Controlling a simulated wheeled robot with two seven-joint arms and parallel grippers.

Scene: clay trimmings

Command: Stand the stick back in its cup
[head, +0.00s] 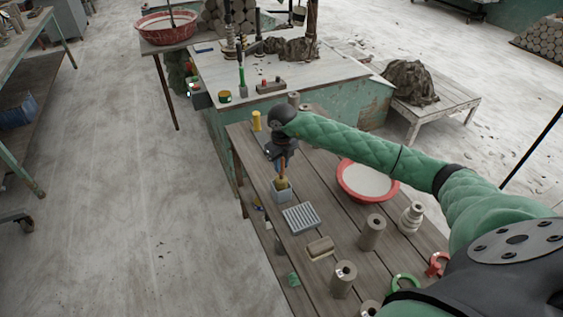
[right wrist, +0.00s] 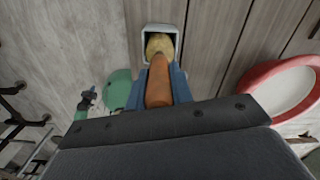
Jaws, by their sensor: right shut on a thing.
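The stick has an orange handle (right wrist: 159,82) and a rounded yellow end (right wrist: 160,45). In the head view the yellow end (head: 282,184) points down at the cup. My right gripper (head: 282,168) is shut on the orange handle, with a finger on each side in the right wrist view (right wrist: 159,90). The cup (head: 283,195) is square and grey-blue and stands on the wooden table. In the right wrist view the yellow end lies within the outline of the cup's rim (right wrist: 147,27). How deep it sits is hard to tell. My left gripper is not in view.
A grey ribbed tray (head: 301,219) stands just in front of the cup. A red-rimmed bowl (head: 367,182) is to the right. A tan block (head: 320,248) and clay cylinders (head: 371,233) stand nearer. A yellow cylinder (head: 256,121) is behind. The table's left edge is close to the cup.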

